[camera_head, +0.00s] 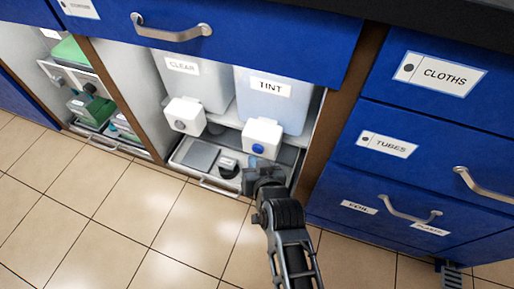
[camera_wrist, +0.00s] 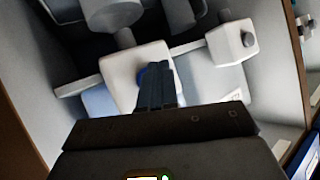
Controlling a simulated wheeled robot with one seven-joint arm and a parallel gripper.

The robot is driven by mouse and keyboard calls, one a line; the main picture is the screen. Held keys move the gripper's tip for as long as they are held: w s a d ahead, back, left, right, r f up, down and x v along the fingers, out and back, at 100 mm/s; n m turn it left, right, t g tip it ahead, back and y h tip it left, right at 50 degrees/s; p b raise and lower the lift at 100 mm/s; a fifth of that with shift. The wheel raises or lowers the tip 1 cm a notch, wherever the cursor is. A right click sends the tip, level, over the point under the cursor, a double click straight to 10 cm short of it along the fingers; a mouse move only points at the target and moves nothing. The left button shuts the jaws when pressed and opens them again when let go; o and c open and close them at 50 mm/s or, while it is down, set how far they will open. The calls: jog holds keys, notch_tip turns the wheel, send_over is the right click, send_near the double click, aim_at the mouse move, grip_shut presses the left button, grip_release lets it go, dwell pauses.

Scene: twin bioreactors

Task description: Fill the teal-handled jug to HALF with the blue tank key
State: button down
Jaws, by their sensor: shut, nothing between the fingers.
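The TINT tank (camera_head: 270,103) has a white tap block (camera_head: 262,134) with a round blue key (camera_head: 258,148) on its front. My gripper (camera_head: 256,172) is just below and in front of that block. In the wrist view, the shut fingers (camera_wrist: 156,75) point at the blue key (camera_wrist: 141,73) and cover part of it. I cannot tell whether they touch it. No teal handle can be made out. A dark round item (camera_head: 228,168) sits in the tray under the taps; I cannot tell whether it is the jug.
The CLEAR tank (camera_head: 188,85) stands to the left, its tap block (camera_head: 185,115) bearing a grey key (camera_head: 180,125). The pull-out tray (camera_head: 215,188) below holds a grey flat plate (camera_head: 200,155). Blue drawers (camera_head: 420,140) stand to the right. The tiled floor (camera_head: 110,215) in front is clear.

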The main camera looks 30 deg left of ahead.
jog(key=s+p, duration=0.1)
jog(key=s, duration=0.1)
jog(key=s+d+p, duration=0.1)
jog(key=s+p, duration=0.1)
jog(key=s, duration=0.1)
dwell(0.6)
jog(key=shift+w, duration=0.1)
